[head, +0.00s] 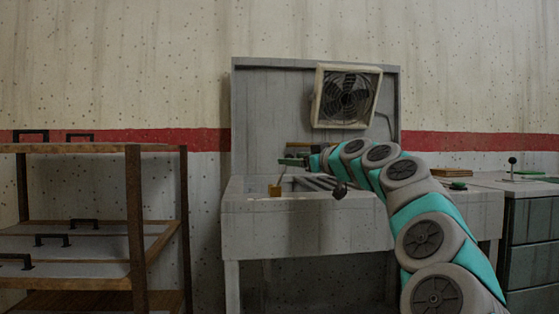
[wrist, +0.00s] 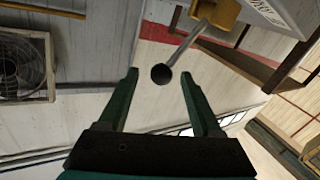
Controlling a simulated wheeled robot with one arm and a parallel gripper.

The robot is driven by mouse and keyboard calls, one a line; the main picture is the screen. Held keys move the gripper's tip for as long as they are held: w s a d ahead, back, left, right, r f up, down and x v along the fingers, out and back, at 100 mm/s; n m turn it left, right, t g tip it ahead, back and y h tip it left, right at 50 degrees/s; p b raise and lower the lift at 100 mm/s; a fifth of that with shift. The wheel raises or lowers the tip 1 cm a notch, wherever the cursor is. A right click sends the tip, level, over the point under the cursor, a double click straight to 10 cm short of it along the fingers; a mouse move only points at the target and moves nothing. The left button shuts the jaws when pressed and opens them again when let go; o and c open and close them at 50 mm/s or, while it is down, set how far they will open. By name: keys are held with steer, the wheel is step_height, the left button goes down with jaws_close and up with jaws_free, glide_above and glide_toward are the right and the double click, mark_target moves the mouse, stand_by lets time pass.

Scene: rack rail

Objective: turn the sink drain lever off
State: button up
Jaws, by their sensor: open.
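The drain lever is a thin grey rod with a black ball knob (wrist: 161,74), rising from a yellow base (wrist: 222,12) in the wrist view. In the head view the yellow base (head: 275,190) sits at the front left edge of the grey sink (head: 300,238), its rod leaning up toward my gripper (head: 292,161). My gripper's green fingers (wrist: 159,80) are open and empty. The knob shows between the two fingertips in the wrist view; I cannot tell its depth against them. The knob is not clear in the head view.
A framed fan (head: 346,96) hangs on the sink's back panel. A wooden shelf rack (head: 134,215) stands at left, with a gap beside the sink. A cabinet (head: 533,235) at right carries another ball-topped lever (head: 512,162). A dark knob-like part (head: 340,190) shows below my arm.

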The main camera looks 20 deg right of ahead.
steer(key=shift+x, duration=2.9)
steer(key=shift+c, duration=0.2)
jaws_close()
